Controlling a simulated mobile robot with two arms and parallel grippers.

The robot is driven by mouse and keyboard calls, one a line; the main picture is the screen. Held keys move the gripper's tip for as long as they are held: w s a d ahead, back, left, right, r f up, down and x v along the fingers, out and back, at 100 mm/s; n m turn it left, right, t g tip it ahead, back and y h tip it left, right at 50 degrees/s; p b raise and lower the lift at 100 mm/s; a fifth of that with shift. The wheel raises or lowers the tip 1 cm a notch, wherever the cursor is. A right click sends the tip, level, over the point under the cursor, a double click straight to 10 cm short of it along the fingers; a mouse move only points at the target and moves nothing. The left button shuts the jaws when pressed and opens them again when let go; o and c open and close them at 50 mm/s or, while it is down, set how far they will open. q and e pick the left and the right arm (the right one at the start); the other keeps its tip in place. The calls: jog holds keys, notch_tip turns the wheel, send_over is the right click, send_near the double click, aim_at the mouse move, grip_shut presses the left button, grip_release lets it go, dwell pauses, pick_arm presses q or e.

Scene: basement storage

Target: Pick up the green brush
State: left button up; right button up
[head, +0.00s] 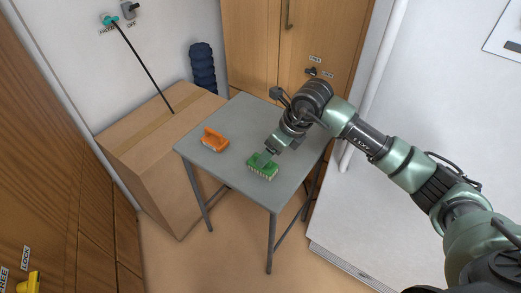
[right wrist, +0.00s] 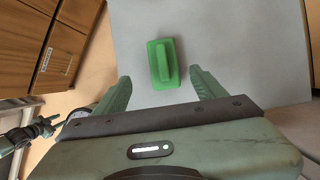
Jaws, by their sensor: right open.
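The green brush (head: 262,166) lies on the grey table (head: 240,120) near its front right side, bristles down and handle up. In the right wrist view the green brush (right wrist: 162,63) is just ahead of my right gripper (right wrist: 162,85), roughly centred between the two fingers. The right gripper's fingers are apart and nothing is held. In the head view my right gripper (head: 268,152) is over the brush from behind and hides a little of it; whether it touches the brush I cannot tell. My left gripper is not in view.
An orange brush (head: 213,140) lies on the table, left of the green one. A large cardboard box (head: 150,160) stands against the table's left side. A wooden cabinet (head: 255,50) is behind the table. Bare tabletop surrounds both brushes.

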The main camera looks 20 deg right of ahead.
jog(key=x, duration=0.7)
jog(key=shift+w+f+p, duration=0.1)
jog(key=shift+w+p, duration=0.25)
jog(key=shift+w, duration=0.15)
jog(key=c, duration=1.5)
